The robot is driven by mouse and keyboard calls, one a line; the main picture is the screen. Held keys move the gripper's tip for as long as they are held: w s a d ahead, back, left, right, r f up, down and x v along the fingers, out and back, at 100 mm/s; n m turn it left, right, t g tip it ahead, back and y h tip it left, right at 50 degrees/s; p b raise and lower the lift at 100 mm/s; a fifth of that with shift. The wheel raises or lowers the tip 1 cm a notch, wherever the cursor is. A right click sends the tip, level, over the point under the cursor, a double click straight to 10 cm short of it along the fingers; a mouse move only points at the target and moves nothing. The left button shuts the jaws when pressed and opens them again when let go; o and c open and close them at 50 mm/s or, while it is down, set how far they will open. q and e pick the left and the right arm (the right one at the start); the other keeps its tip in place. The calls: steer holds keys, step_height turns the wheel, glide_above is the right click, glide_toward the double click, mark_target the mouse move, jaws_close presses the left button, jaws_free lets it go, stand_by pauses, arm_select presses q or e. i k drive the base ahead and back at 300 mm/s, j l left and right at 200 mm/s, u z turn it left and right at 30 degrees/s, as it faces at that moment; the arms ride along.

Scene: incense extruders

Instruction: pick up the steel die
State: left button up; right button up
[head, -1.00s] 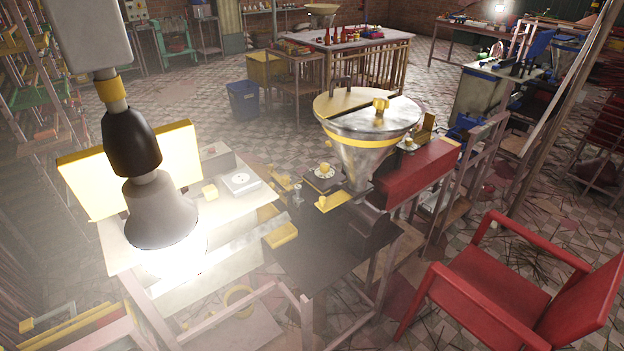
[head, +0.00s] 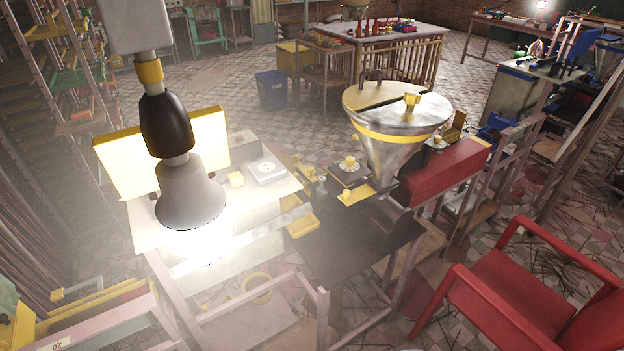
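I cannot pick out the steel die for certain at this size. A small pale disc with a yellow knob (head: 349,164) sits on a dark square block near the extruder. A similar small disc with a yellow piece (head: 437,142) is on the red extruder body (head: 447,172). The extruder's steel hopper (head: 389,150) has a yellow band and stands above the dark bench (head: 345,245). Neither of my grippers shows in the head view.
A lit lamp (head: 190,195) hangs in front at left, and its glare washes out part of the pale table (head: 150,222). A white square device (head: 265,171) lies on that table. A red chair (head: 515,285) stands at right. Tiled floor (head: 225,95) is open behind.

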mark_target(321, 192)
steer(key=i+l, duration=0.55)
steer(key=i, duration=0.15)
steer(key=i+u, duration=0.1)
steer(key=u, duration=0.35)
steer(key=l+u, duration=0.15)
steer(key=u, duration=0.35)
steer(key=i+l+u, duration=0.15)
steer(key=u, duration=0.3)
steer(key=i+l, duration=0.15)
steer(key=l, duration=0.2)
steer(key=u, duration=0.05)
